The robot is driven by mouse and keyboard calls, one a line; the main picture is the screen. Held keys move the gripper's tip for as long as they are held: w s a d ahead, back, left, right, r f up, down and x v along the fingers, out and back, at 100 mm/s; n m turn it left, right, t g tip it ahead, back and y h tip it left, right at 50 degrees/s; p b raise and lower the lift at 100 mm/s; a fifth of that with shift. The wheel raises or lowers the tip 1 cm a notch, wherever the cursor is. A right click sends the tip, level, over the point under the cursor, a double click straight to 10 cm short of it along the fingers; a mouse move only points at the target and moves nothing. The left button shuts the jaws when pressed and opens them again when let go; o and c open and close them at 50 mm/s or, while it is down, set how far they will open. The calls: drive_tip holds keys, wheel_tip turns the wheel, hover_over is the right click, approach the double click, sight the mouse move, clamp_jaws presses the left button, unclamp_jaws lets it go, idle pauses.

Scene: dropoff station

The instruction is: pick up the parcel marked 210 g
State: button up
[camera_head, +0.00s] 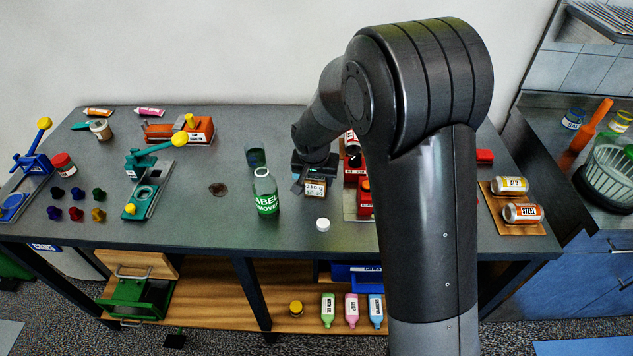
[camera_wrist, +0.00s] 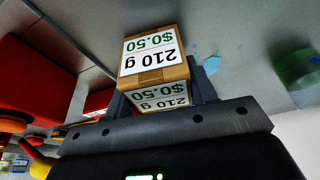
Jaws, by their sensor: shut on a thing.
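The parcel (camera_wrist: 155,55) is a small brown cardboard box with white labels reading "210 g" and "$0.50". In the wrist view it sits between the two dark fingers of my gripper (camera_wrist: 160,92), which are shut on it. In the head view the parcel (camera_head: 315,188) shows below my gripper (camera_head: 314,180), over the middle of the grey table. I cannot tell whether the parcel touches the table top. Part of the parcel is hidden by the gripper.
A green label-remover bottle (camera_head: 266,192) stands just left of the parcel, with a dark cup (camera_head: 255,155) behind it. A white cap (camera_head: 323,225) lies in front. Red equipment (camera_head: 364,196) stands close on the right, partly behind my arm. The table left of the bottle has free room.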

drive_tip(key=c, duration=0.3)
